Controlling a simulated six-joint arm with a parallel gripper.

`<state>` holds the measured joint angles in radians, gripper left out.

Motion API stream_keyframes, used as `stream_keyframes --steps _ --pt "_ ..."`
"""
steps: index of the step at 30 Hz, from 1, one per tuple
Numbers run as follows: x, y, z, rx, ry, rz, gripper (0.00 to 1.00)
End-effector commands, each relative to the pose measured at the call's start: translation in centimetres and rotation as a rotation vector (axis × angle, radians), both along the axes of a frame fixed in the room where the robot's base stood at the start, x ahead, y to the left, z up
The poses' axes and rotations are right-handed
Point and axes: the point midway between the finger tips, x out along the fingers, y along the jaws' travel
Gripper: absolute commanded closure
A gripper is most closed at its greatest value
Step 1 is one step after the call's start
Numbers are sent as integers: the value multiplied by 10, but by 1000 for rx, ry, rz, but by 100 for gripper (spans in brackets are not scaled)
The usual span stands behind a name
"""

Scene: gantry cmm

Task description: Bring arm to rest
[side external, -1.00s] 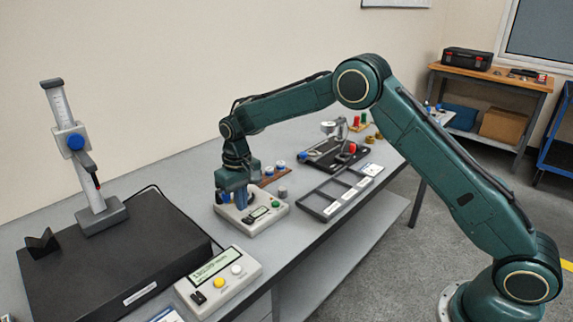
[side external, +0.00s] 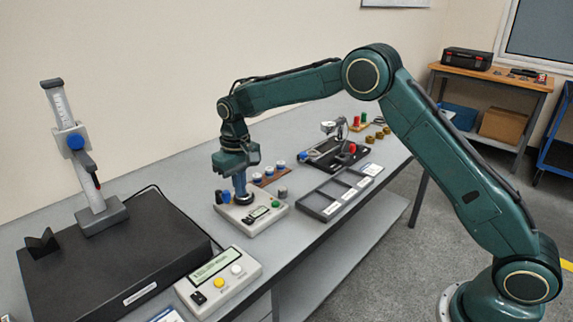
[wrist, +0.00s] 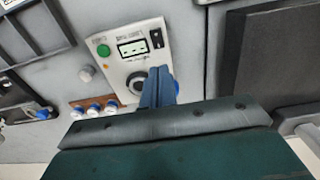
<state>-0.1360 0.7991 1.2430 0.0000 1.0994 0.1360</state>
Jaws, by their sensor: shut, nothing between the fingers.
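My gripper (side external: 240,194) points straight down over a pale instrument box (side external: 268,214) on the bench. Its blue fingers are together with nothing seen between them. The fingertips are at or just above a dark round seat on the box; I cannot tell whether they touch it. In the wrist view, my gripper (wrist: 158,72) covers part of this seat. The box (wrist: 118,72) there shows a green button, a small display and a black switch.
Blue-capped pieces stand on a brown rack (side external: 268,181) behind the box. A compartment tray (side external: 317,211) lies to its right. A dark plate (side external: 110,262) bearing a height gauge (side external: 90,190) and a readout unit (side external: 219,281) are at left and front. Open air surrounds the upper arm.

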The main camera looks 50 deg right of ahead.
Motion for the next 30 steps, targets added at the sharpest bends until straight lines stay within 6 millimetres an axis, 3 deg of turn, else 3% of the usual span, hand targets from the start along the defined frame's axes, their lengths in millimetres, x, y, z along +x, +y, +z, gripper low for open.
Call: stream_keyframes --steps 8,13,20,30 --pt "-1 -1 3 0 -3 0 100" --pt "-8 -4 19 2 -18 -1 100" --pt "-32 -14 62 7 -62 -1 100" --pt "-88 -31 126 14 -141 -1 100"
